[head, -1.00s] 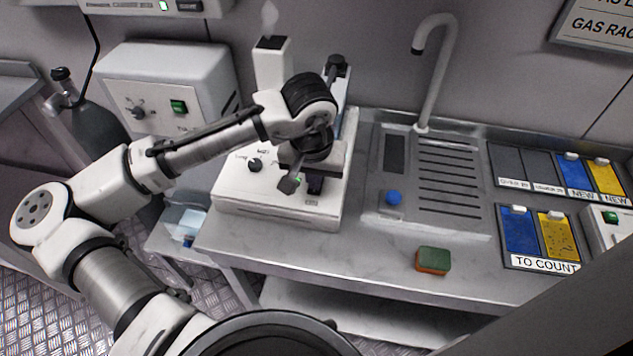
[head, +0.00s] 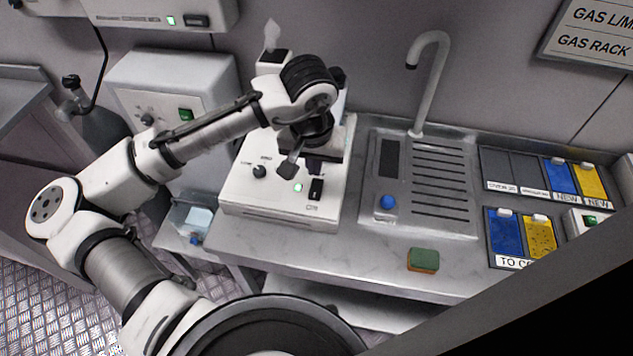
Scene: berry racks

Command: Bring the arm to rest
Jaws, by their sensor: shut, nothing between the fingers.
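My gripper (head: 289,168) shows at the end of my arm in the head view. It is shut with nothing in it and points down and a little left. It hangs in front of a white bench instrument (head: 278,212) and hides part of it; I cannot tell how far apart the two are. My arm is bent, rising from the lower left with the elbow at the far left and the wrist at upper middle.
A sink with a drainer (head: 445,222) and a tap (head: 431,85) stands right of the instrument. A green and orange sponge (head: 422,260) lies on the bench front. Racks with blue and yellow cards (head: 505,236) stand at right. A white control box (head: 150,70) is behind my arm.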

